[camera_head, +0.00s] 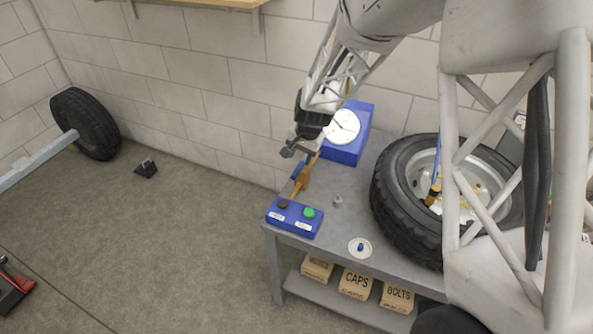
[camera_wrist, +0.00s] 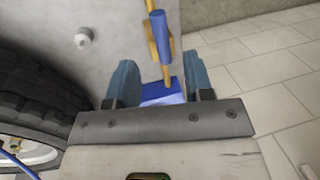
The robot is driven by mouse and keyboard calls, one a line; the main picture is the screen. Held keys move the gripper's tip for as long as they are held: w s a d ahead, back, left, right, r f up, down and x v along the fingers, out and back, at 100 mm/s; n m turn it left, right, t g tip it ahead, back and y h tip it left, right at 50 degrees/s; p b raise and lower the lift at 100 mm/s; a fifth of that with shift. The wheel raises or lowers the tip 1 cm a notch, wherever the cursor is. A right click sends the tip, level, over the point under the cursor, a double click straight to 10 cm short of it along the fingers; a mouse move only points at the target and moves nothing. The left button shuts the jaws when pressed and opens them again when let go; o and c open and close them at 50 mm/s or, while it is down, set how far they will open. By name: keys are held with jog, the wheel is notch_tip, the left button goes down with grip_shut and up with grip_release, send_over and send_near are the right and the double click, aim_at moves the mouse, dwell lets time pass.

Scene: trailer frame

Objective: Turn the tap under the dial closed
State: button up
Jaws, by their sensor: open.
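The dial (camera_head: 343,127) is a white round face on a blue box (camera_head: 346,151) on the bench, against the wall. The tap has a brass body (camera_wrist: 152,42) and a blue lever (camera_wrist: 160,29). In the wrist view the lever lies nearly along the thin yellow pipe (camera_wrist: 167,76). In the head view the tap (camera_head: 301,177) stands between the dial box and the button box. My gripper (camera_head: 293,149) is above and behind the tap, open and empty. In the wrist view its teal fingers (camera_wrist: 158,64) stand apart, with the lever ahead of their gap. I cannot tell any contact.
A blue box with a black and a green button (camera_head: 293,217) sits at the bench's front left. A small grey knob (camera_head: 338,201) and a white disc with a blue knob (camera_head: 360,248) are nearby. A large tyre (camera_head: 402,222) fills the right. Labelled bins (camera_head: 357,283) are below.

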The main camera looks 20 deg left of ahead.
aim_at(296, 171)
jog(key=shift+a+f, duration=0.25)
jog(key=shift+f, duration=0.95)
jog(key=shift+a+f, duration=0.25)
jog(key=shift+f, duration=1)
jog(key=shift+a+f, duration=0.25)
jog(key=shift+f, duration=0.95)
jog(key=shift+c, duration=0.3)
grip_shut()
